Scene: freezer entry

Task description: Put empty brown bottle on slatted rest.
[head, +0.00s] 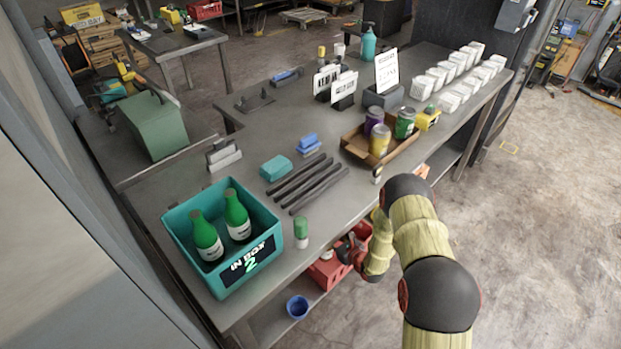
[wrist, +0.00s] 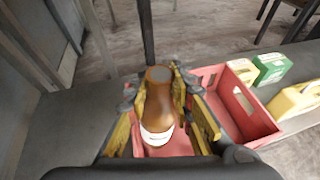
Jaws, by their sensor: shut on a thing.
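The brown bottle (wrist: 158,100) shows in the wrist view, upright or nearly so, with a white label. My gripper (wrist: 160,105) is shut on it, with yellow-and-black fingers on both sides. In the head view my gripper (head: 350,252) is low beside the table's front edge, at the red crate (head: 328,272) on the lower shelf; the bottle cannot be made out there. In the wrist view the bottle is over or inside a part of the red crate (wrist: 245,127); I cannot tell which. The slatted rest (head: 308,181), several dark parallel bars, lies empty on the tabletop.
A teal bin (head: 184,243) with two green bottles stands left of the rest. A green-capped jar (head: 301,232) stands at the front edge. A teal block (head: 276,168) and blue brush (head: 308,145) lie behind.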

